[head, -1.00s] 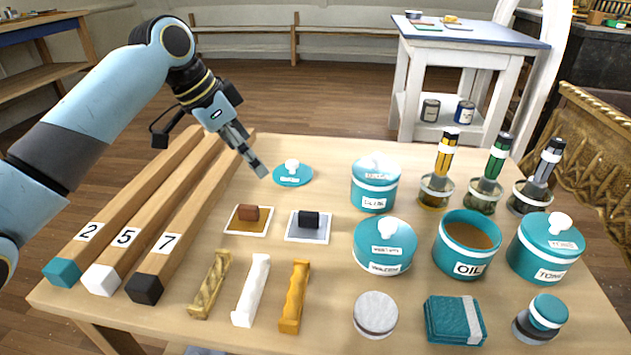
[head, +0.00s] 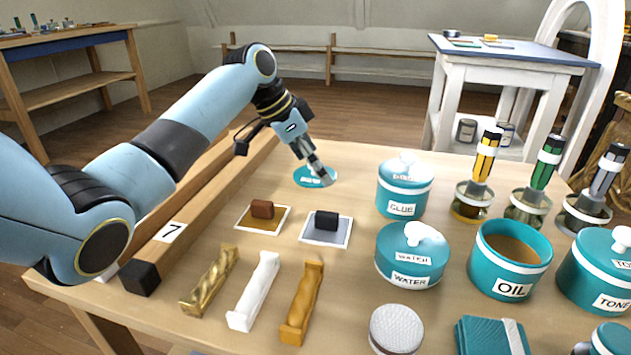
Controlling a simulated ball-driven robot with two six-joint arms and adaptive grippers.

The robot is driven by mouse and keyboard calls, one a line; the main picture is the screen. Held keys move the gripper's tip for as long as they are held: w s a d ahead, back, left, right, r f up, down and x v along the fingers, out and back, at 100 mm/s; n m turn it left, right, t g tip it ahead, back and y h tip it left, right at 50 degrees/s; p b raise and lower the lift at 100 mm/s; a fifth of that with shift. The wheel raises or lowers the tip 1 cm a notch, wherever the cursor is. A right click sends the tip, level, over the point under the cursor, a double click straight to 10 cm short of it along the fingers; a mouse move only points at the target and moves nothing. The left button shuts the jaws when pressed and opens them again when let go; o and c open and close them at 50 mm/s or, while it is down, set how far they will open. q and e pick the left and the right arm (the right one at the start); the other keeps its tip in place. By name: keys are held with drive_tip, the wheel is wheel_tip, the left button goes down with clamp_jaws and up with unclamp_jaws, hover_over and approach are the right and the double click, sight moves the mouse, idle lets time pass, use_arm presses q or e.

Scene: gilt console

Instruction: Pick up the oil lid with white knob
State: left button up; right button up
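The oil lid (head: 303,178), a flat teal disc, lies on the wooden table left of the glue pot. Its white knob is hidden behind the fingers of my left gripper (head: 321,175). My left gripper points down at the lid, with its fingertips over the lid's middle and right side. I cannot tell whether the fingers are apart or closed on the knob. The lid appears to rest on the table. The oil pot (head: 511,259) stands uncovered at the right, with brown oil inside. My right gripper is out of view.
The lidded glue pot (head: 404,188) and water pot (head: 410,255) stand right of the lid. Two pigment blocks on cards (head: 326,228) lie in front of it. Long wooden bars (head: 206,208) lie under my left arm. Bare table (head: 350,160) surrounds the lid.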

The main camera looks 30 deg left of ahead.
use_arm(q)
drive_tip(key=shift+d+f, duration=0.1)
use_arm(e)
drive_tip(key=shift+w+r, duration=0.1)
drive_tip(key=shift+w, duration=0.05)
use_arm(q)
drive_tip(key=c, duration=1.6)
drive_tip(key=shift+o, duration=0.2)
drive_tip(key=shift+r, duration=0.3)
drive_tip(key=shift+w+r+p, duration=0.1)
drive_tip(key=shift+r+p, duration=0.4)
drive_tip(key=shift+r, duration=0.25)
wheel_tip(320, 180, up, 8)
drive_tip(key=p, duration=0.2)
drive_tip(key=shift+f+p, duration=0.25)
drive_tip(key=shift+p, duration=0.1)
drive_tip(key=shift+r, duration=0.2)
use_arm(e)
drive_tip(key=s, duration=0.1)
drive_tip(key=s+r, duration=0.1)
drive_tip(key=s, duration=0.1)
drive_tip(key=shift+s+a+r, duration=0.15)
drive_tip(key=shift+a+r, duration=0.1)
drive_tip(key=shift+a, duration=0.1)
